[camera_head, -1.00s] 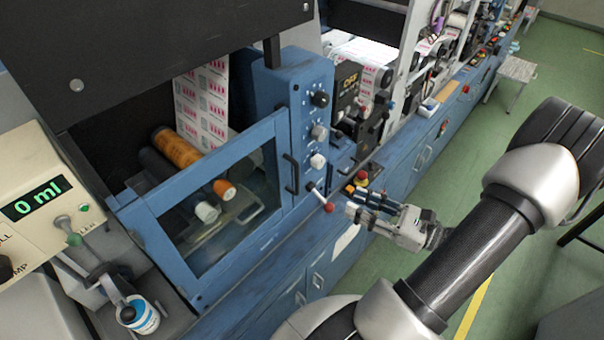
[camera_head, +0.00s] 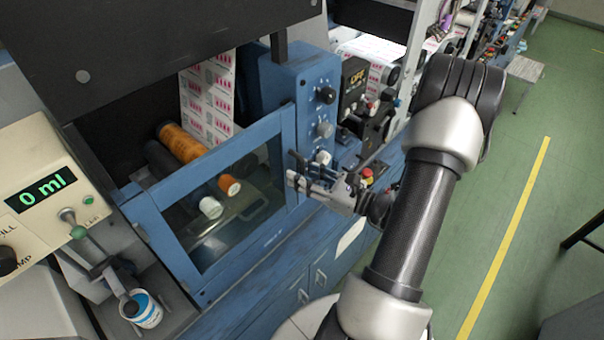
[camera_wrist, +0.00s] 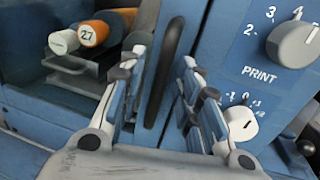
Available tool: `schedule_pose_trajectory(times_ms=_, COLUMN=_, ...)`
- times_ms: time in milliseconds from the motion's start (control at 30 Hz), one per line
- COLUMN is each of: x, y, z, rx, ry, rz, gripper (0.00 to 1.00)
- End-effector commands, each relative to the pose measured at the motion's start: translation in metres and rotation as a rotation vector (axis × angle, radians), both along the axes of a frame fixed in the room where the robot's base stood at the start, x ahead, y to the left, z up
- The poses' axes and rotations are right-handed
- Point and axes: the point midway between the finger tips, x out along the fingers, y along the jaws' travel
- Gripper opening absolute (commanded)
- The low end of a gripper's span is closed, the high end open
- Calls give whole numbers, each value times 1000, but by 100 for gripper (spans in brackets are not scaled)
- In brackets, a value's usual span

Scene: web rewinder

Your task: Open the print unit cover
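The print unit cover (camera_head: 172,250) is a blue frame with a clear window. It stands shut in front of the rollers in the head view. Its black upright handle (camera_wrist: 165,72) is on the right edge of the frame. My gripper (camera_head: 292,174) is at that edge in the head view, where it hides most of the handle. In the wrist view my gripper (camera_wrist: 160,98) is open, with one finger on each side of the handle. Gaps show between the fingers and the handle.
The blue control panel with its print dial (camera_wrist: 294,44) and a lower knob (camera_wrist: 238,124) lies close right of the fingers. Orange and white roller ends (camera_head: 229,186) sit behind the window. A pump unit (camera_head: 45,185) reading 0 ml stands left.

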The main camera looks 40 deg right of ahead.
Motion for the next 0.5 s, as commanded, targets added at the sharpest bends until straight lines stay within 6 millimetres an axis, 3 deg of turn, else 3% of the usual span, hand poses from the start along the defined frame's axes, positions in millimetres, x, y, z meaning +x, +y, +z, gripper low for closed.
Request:
schedule_pose_trajectory(times_ms=333, x=4, y=1, z=0, rx=0, ry=0, rz=0, gripper=31)
schedule_pose_trajectory(times_ms=500, x=3, y=1, z=0, rx=0, ry=0, rz=0, gripper=19)
